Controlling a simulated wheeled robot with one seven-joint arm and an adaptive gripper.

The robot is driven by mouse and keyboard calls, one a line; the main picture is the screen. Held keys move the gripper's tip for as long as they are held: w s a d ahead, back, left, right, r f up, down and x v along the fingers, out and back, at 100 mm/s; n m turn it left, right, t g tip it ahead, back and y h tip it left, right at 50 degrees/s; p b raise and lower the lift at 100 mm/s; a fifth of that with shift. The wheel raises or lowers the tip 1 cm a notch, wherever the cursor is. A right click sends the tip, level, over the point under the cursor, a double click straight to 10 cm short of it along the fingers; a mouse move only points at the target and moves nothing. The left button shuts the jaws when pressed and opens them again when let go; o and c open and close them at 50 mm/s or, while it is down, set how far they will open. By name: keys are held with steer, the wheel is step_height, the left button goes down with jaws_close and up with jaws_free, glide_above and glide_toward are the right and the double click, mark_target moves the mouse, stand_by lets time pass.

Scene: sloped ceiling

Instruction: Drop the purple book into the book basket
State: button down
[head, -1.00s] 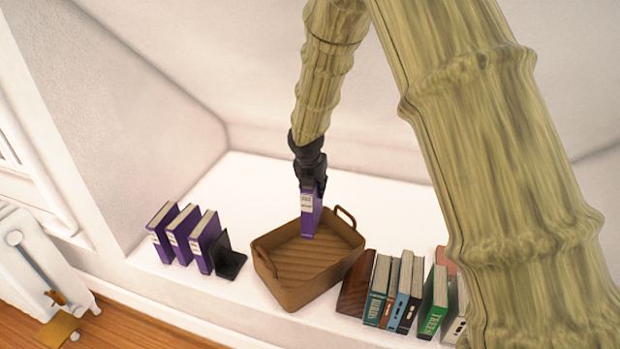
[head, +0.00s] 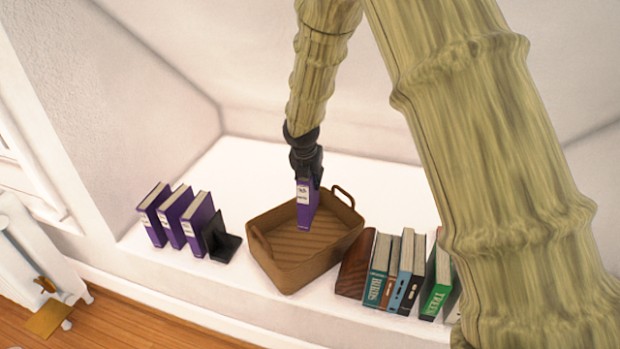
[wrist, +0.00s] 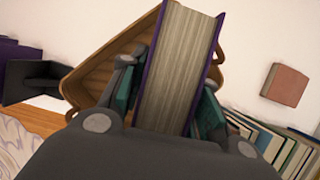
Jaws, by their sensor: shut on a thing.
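My gripper (head: 305,172) is shut on a purple book (head: 307,208) and holds it upright, spine showing, in the head view. In the wrist view the purple book (wrist: 180,70) sits between the fingers with its page edges facing the camera. The book basket (head: 285,275) is brown with two handles and stands on the white ledge. The held book is over the basket's opening, its lower end in front of the far inner part. I cannot tell whether it touches the basket floor. The basket (wrist: 95,75) also shows behind the book in the wrist view.
Several purple books (head: 178,218) stand left of the basket, against a black bookend (head: 220,242). A wooden bookend (head: 355,265) and a row of other books (head: 400,270) stand close on its right. A sloped wall rises behind.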

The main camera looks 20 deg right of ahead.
steer(key=c, duration=1)
jaws_free()
steer(key=shift+o, duration=0.2)
steer(key=v, duration=1.2)
steer(key=shift+a, duration=0.1)
